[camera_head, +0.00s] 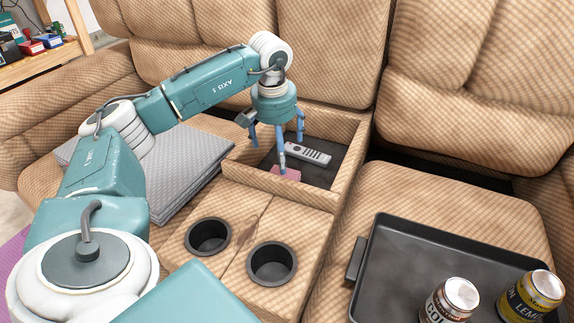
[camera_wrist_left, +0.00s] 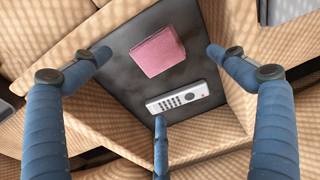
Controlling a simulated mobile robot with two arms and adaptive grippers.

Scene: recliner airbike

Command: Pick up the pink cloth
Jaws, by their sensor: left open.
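The pink cloth (camera_head: 286,174) is a small folded block in the open console compartment, at its near side in the head view. In the left wrist view the whole cloth (camera_wrist_left: 158,51) shows, lying on the dark compartment floor. My left gripper (camera_head: 283,146) points down over the compartment, with its blue fingers spread. In the left wrist view the open fingers (camera_wrist_left: 160,85) stand around the cloth and none is seen gripping it. My right gripper is in neither view.
A white remote (camera_head: 305,153) lies beside the cloth in the compartment; padded walls (camera_head: 345,170) enclose both. Two cup holders (camera_head: 208,236) sit in front. A black tray (camera_head: 410,245) with two cans is at the right. A grey folded blanket (camera_head: 185,170) lies left.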

